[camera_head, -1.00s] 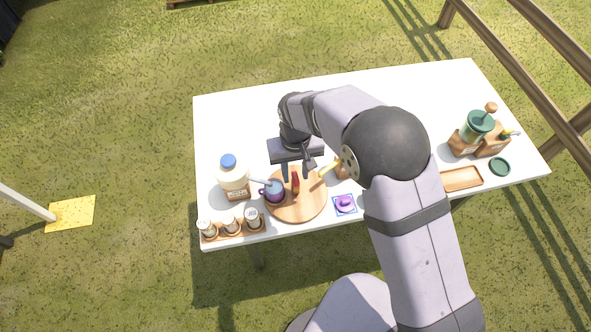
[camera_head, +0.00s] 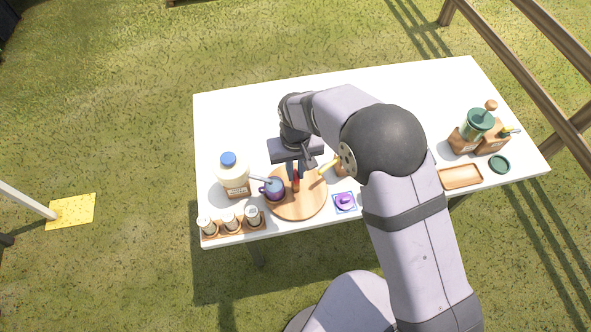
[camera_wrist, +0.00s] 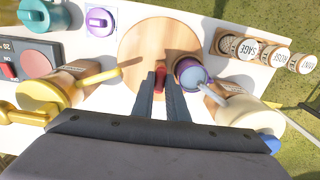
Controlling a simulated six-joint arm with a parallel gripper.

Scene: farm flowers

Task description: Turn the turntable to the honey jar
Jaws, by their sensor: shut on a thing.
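The turntable (camera_head: 308,205) is a round wooden disc near the table's front edge; it also shows in the wrist view (camera_wrist: 140,40). A red upright piece (camera_head: 296,185) stands near its middle. My gripper (camera_wrist: 160,82) points down and is shut on this red piece. A purple mug (camera_head: 273,191) sits on the turntable's left side in the head view. A yellow container with a yellow spout-like arm (camera_wrist: 52,92), likely the honey jar, stands beside the turntable, at left in the wrist view. In the head view my arm hides most of it.
A blue-capped milk jug (camera_head: 232,172) stands left of the turntable, its pale arm reaching toward the mug. Several spice jars (camera_head: 231,221) sit in a front-left rack. A purple item (camera_head: 345,202) lies close at the right. The back of the table is clear.

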